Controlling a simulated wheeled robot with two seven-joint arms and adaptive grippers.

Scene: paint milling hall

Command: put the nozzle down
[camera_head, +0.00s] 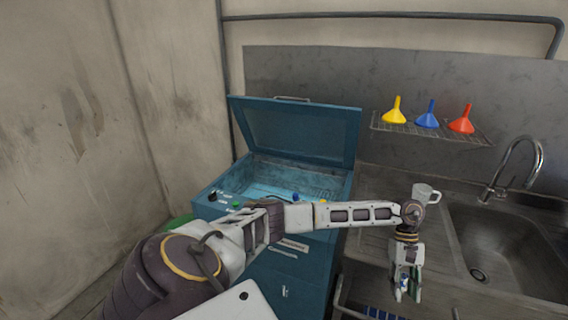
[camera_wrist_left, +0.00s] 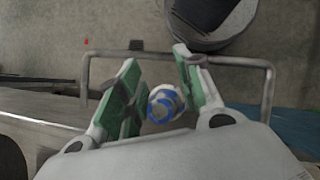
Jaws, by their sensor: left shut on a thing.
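My left gripper (camera_head: 406,284) points down at the front edge of the steel counter, left of the sink. In the left wrist view, its green-padded fingers (camera_wrist_left: 160,95) are closed around a small round blue and white thing, which I take to be the nozzle (camera_wrist_left: 166,103). I see it end-on, so its length and full shape are hidden. In the head view the nozzle is hidden by the fingers or too small to tell. My right gripper is not in view.
A metal rail (camera_wrist_left: 105,56) runs just past the fingers, with a dark round container (camera_wrist_left: 205,30) beyond it. A white mug (camera_head: 427,194) stands on the counter beside the sink (camera_head: 500,250). A blue open-lidded machine (camera_head: 300,110) is left. Funnels (camera_head: 427,117) sit on a wall shelf.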

